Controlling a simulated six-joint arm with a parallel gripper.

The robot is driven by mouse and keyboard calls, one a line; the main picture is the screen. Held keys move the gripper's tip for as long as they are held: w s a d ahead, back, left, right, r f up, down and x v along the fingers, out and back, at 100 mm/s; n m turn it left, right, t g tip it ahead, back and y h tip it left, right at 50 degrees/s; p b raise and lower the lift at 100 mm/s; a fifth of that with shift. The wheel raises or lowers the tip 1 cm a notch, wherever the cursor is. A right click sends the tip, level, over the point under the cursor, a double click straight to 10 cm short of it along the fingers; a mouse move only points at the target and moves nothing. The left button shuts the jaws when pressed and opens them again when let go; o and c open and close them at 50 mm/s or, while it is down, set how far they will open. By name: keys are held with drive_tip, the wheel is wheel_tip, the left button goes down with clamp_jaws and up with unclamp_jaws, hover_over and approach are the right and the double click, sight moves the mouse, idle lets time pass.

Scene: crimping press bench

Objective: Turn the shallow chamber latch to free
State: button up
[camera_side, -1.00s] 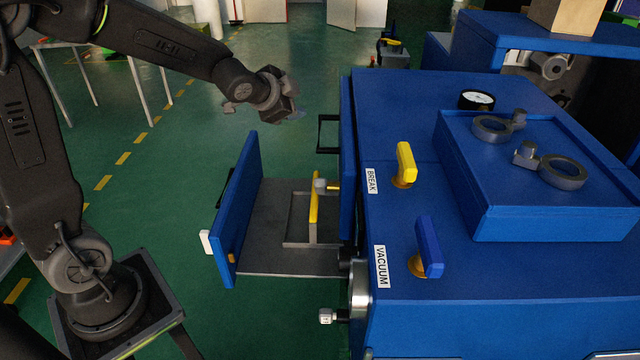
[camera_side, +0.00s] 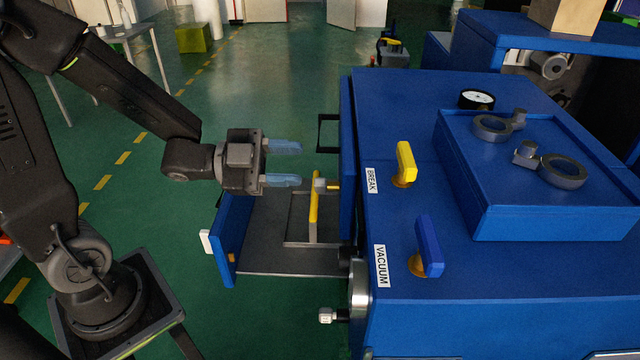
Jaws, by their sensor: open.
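My gripper (camera_side: 292,163) is open and empty, with two pale blue fingers pointing right, above the back part of the pulled-out tray. A yellow bar (camera_side: 314,208) stands in the shallow square recess of the grey tray (camera_side: 280,260), just below and right of the lower finger; a grey knob (camera_side: 320,185) shows at its top end. The fingers look apart from the bar, though depth is hard to judge. No part is labelled as the shallow chamber latch, so I cannot tell for sure which part it is.
The blue tray front (camera_side: 229,240) is partly hidden behind my gripper. The blue machine (camera_side: 480,280) stands to the right, with a yellow BREAK handle (camera_side: 405,161), a blue VACUUM handle (camera_side: 429,246) and a gauge (camera_side: 477,99) on top. Green floor lies open behind.

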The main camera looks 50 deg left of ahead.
sight(320, 191)
drive_tip(key=shift+w+d+f, duration=0.9)
drive_tip(key=shift+w+f, duration=0.05)
drive_tip(key=shift+f, duration=0.15)
drive_tip(key=shift+w+d+f, duration=0.9)
drive_tip(key=shift+f, duration=0.15)
clamp_jaws()
